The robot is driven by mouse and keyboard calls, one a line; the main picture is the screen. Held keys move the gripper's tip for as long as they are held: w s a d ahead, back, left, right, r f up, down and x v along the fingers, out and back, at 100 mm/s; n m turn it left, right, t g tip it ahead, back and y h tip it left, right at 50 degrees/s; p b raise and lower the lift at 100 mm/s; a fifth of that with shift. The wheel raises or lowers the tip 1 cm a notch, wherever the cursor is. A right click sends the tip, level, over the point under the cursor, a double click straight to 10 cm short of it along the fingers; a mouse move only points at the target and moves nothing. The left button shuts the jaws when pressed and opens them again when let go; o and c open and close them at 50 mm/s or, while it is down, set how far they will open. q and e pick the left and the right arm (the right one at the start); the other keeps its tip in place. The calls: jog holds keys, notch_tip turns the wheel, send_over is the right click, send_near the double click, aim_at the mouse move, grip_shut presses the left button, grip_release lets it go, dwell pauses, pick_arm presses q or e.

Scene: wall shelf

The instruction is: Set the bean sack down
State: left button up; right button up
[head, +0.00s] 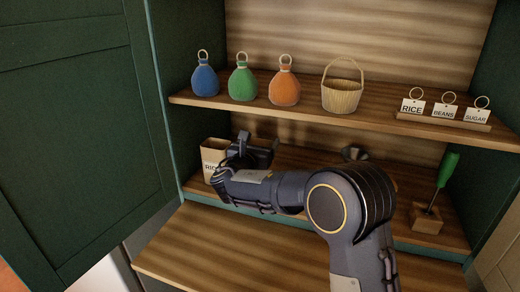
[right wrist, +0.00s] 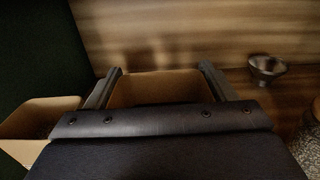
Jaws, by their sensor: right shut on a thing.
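My right gripper (head: 258,148) is inside the cabinet at the left part of the lower shelf. In the right wrist view its two fingers stand on either side of a tan open-topped sack, the bean sack (right wrist: 155,88), and are shut on it. The bean sack's label is hidden, and in the head view my gripper mostly covers it. A similar tan sack (head: 211,158) with a partly hidden label starting "RI" stands just left of my gripper; it also shows at the left of the right wrist view (right wrist: 35,122). I cannot tell whether the held sack touches the shelf. My left gripper is out of view.
The lower shelf (head: 300,157) also has a small metal bowl (right wrist: 267,68) and a green-handled tool in a wooden block (head: 428,217) at right. The upper shelf (head: 380,122) holds blue, green and orange pouches, a basket (head: 341,94) and a label rack (head: 445,117). A green door (head: 75,120) stands open.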

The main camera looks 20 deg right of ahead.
notch_tip(320, 180, down, 2)
jog(key=shift+w+d, duration=0.15)
jog(key=shift+f, duration=0.1)
jog(key=shift+f, duration=0.15)
jog(key=o, duration=1.8)
